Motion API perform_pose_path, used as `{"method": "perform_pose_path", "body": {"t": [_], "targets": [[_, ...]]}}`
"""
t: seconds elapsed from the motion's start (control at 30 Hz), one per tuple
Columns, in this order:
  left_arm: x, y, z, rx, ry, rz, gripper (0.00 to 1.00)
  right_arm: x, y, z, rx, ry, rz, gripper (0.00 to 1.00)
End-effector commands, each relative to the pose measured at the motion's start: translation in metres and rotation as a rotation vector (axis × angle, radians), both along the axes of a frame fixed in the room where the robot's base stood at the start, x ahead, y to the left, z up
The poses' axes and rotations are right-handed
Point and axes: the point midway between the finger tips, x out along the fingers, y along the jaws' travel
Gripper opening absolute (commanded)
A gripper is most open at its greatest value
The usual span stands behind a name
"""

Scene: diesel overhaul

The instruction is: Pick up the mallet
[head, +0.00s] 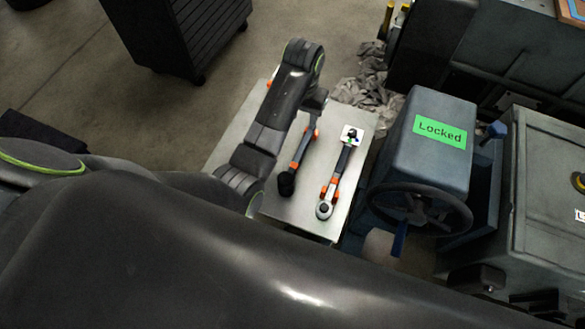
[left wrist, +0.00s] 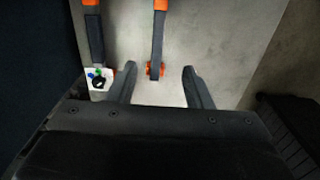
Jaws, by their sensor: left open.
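The mallet (head: 302,151) lies on a pale table, its black head (head: 286,183) toward me and its dark handle with orange parts running away from me. My left gripper (head: 316,108) is over the far end of the handle. In the left wrist view the open fingers (left wrist: 159,72) stand one on each side of the handle's orange end, with space on both sides. The handle (left wrist: 159,36) runs away from the gripper. I cannot tell how high the fingers are above it. The mallet's head is out of the left wrist view. My right gripper is not in view.
A ratchet-like wrench (head: 333,184) with orange parts lies right of the mallet; a white tag (head: 352,135) is at its far end. The table (head: 237,129) ends close by. A grey machine (head: 436,123) marked "Locked" with a handwheel (head: 417,209) stands to the right. A cabinet (head: 178,30) stands behind.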

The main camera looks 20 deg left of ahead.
Motion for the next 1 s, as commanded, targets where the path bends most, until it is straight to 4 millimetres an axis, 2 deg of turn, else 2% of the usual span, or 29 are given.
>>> {"method": "perform_pose_path", "body": {"t": [0.07,0.17,0.53,0.7,0.87,1.0], "targets": [[0.001,-0.002,-0.004,0.001,0.006,-0.002,0.45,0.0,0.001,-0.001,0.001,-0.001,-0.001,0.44],[0.0,-0.002,-0.021,0.0,0.01,-0.002,0.45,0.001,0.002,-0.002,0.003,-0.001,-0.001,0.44],[0.0,-0.002,-0.099,0.001,0.008,-0.003,0.45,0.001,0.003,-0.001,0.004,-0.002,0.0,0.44],[0.001,-0.002,-0.116,0.0,0.005,-0.002,0.45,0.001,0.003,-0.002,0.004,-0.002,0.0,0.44],[0.001,-0.002,-0.124,0.0,0.004,-0.002,0.45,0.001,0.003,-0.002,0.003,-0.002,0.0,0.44],[0.001,-0.003,-0.14,0.001,0.006,-0.003,0.45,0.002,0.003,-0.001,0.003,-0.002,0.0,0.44]]}}
